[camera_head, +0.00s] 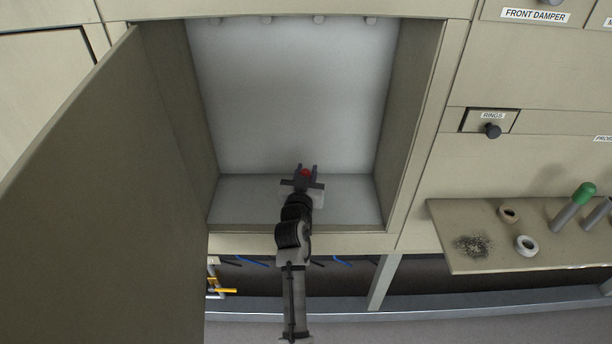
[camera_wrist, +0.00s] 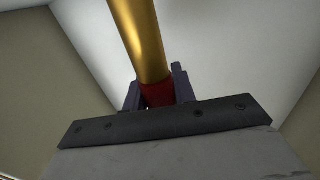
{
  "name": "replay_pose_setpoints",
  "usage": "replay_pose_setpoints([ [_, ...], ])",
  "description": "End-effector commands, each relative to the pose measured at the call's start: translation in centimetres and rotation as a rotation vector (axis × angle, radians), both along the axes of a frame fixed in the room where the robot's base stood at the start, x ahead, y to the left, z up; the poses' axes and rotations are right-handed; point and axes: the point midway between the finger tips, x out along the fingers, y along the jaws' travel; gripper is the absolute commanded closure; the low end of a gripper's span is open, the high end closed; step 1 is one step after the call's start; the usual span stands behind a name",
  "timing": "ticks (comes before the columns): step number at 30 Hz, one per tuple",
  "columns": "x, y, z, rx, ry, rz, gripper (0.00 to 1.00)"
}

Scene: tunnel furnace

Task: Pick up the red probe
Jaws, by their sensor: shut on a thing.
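The red probe shows as a small red end (camera_head: 304,173) between the fingers of my gripper (camera_head: 301,176) in the head view. In the wrist view the probe has a gold shaft (camera_wrist: 140,38) and a red band (camera_wrist: 158,94) at its near end. My gripper (camera_wrist: 157,92) is shut on that red part, with a dark finger on each side. The gripper is inside the open compartment (camera_head: 295,95), above its floor. In the head view the gold shaft is hidden. I cannot tell whether the shaft touches the compartment.
An open door (camera_head: 100,200) stands at the left of the compartment. A shelf (camera_head: 490,262) at the right holds a tan ring (camera_head: 508,214), a white ring (camera_head: 527,246), a green-topped probe (camera_head: 574,206) and a dark speckled patch.

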Motion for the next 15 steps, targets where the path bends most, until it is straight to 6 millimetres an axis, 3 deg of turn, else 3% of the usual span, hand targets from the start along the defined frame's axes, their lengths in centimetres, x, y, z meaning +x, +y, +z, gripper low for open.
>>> replay_pose_setpoints([
  [8,0.0,0.0,3.4,0.002,-0.007,0.0,0.98],
  [15,0.0,0.0,8.3,0.003,-0.009,0.0,0.98],
])
